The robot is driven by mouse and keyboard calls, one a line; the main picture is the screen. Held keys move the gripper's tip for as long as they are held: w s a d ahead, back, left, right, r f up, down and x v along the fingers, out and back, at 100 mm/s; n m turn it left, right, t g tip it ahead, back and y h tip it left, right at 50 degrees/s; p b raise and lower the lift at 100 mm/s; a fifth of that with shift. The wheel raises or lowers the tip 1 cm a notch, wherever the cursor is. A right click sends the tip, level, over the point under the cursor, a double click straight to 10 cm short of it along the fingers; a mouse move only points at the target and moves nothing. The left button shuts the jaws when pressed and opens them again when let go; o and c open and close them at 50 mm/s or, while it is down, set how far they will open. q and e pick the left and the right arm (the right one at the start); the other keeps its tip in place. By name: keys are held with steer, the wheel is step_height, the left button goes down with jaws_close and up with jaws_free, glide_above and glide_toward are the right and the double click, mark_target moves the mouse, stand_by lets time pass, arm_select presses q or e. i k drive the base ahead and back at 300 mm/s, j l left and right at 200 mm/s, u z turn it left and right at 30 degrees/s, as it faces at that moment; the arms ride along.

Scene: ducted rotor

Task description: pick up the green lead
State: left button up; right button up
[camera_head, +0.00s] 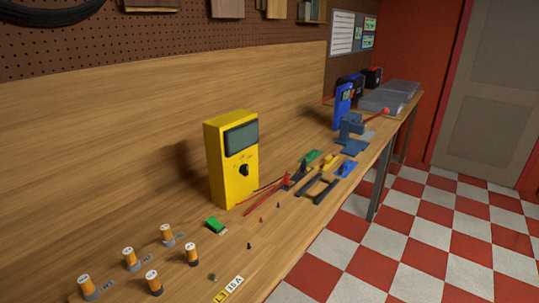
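Two green things lie on the wooden workbench (120,225). One is a small green block-like piece (216,226) in front of the yellow meter (230,165). The other is a green piece (310,157) farther along the bench, beside a yellow piece (328,161) and a blue piece (347,169). Both are small in the picture, and I cannot tell which is the green lead. Neither of my grippers shows in the head view.
Several orange cylinders (166,234) stand at the near end. Red probes (262,200) and dark bars (325,191) lie right of the meter. A blue clamp-like device (352,132) stands farther back. The bench's right edge drops to a checkered floor (420,240).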

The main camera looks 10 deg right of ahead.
mark_target(310, 155)
steer(key=i+l+u, duration=0.15)
steer(key=l+u, duration=1.2)
steer(key=l, duration=1.15)
steer(key=k+l, duration=0.1)
steer(key=l, duration=0.45)
steer(key=u, duration=0.05)
